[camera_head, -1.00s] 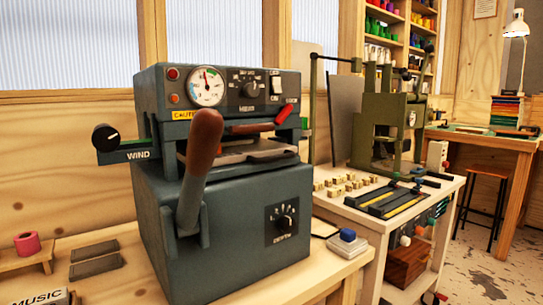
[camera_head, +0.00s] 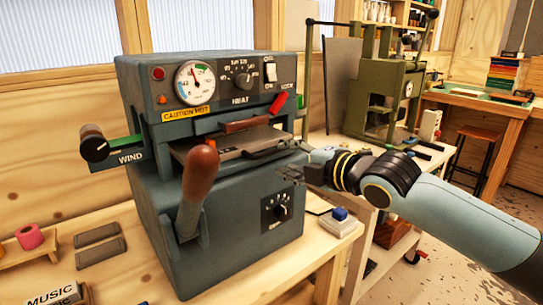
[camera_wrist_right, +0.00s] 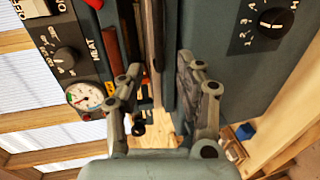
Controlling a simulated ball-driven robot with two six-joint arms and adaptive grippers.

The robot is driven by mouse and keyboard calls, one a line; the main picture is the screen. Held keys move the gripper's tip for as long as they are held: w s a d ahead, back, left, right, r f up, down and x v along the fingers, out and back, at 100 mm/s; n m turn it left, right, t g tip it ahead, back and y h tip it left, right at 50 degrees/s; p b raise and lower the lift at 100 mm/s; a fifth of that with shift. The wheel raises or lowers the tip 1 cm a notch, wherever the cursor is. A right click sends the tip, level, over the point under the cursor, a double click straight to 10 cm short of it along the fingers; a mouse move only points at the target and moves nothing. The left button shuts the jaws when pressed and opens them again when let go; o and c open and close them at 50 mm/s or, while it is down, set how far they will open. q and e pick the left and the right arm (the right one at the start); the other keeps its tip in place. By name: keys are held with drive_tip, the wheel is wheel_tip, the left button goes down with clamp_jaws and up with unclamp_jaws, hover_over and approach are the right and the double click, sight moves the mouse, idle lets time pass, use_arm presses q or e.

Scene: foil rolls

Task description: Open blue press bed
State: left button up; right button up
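The blue press (camera_head: 225,235) is a blue-grey machine on the wooden bench, with a gauge, dials and a big brown-topped lever (camera_head: 200,175) in front. Its grey bed (camera_head: 229,146) lies in the slot below the heat panel, with a dark bar handle (camera_head: 272,151) along its front right. My right gripper (camera_head: 296,168) is at the press's right front, close to that handle. In the right wrist view my gripper (camera_wrist_right: 160,72) has its fingers apart, with the dark bed edge running between them; contact cannot be told. My left gripper is out of view.
A red lock lever (camera_head: 278,103) sits at the press's upper right. A wind knob (camera_head: 94,144) sticks out on the left. A small blue-topped block (camera_head: 340,219) lies on the bench at right. A green machine (camera_head: 385,95) stands on the cart behind my arm.

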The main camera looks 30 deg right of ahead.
sight(269, 154)
drive_tip(key=x, duration=0.6)
drive_tip(key=shift+w, duration=0.1)
clamp_jaws()
idle(0.3)
